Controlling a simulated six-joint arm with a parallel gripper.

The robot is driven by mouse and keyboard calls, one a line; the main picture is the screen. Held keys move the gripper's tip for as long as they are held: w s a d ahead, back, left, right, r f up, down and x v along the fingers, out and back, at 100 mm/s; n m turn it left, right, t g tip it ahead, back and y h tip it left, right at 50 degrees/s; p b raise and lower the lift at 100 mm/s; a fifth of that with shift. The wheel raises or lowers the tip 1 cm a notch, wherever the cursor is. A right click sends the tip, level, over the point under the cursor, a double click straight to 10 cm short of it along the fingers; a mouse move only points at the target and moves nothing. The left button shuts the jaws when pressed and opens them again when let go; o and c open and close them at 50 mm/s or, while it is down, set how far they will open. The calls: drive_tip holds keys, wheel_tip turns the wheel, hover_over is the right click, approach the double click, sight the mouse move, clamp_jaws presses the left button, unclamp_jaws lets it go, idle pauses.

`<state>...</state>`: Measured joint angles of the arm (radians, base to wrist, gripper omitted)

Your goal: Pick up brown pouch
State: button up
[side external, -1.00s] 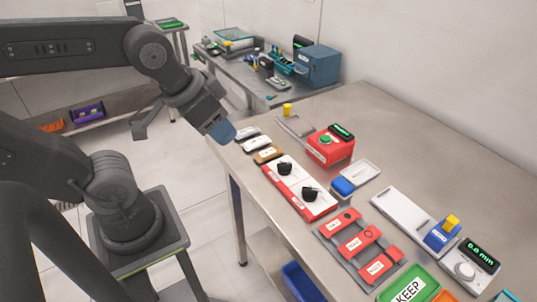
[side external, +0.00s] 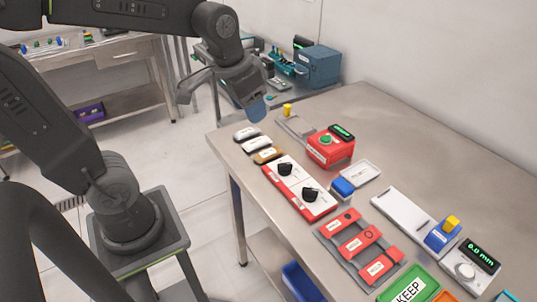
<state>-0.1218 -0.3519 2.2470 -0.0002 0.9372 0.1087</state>
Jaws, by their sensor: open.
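The brown pouch (side external: 268,155) lies flat near the left edge of the steel table, with a pale label on top. It is the nearest in a short row with two whitish pouches. My gripper (side external: 257,108) has blue fingertips and is in the air above the table's far left corner, beyond the row and apart from the brown pouch. It is open, and nothing shows in it. The gap between the fingers is hard to see from this side.
Two whitish pouches (side external: 246,133) (side external: 256,144) lie just beyond the brown one. A red-and-white panel with black knobs (side external: 299,187) lies close on its near side. A red box with a green button (side external: 330,148) stands to the right. The table's back right is clear.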

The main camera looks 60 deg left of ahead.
drive_tip(key=w+a+f+g, duration=0.2)
drive_tip(key=w+a+f, duration=0.35)
drive_tip(key=w, duration=0.25)
drive_tip(key=g, duration=0.2)
hover_over(269, 152)
drive_tip(key=f, duration=1.2)
drive_tip(key=shift+w+f, duration=0.2)
drive_tip(key=shift+w, duration=0.15)
drive_tip(key=f, duration=0.3)
drive_tip(key=s+f, duration=0.1)
drive_tip(key=f, duration=0.1)
drive_tip(key=shift+f, duration=0.3)
drive_tip(key=shift+w, duration=0.1)
drive_tip(key=c, duration=0.6)
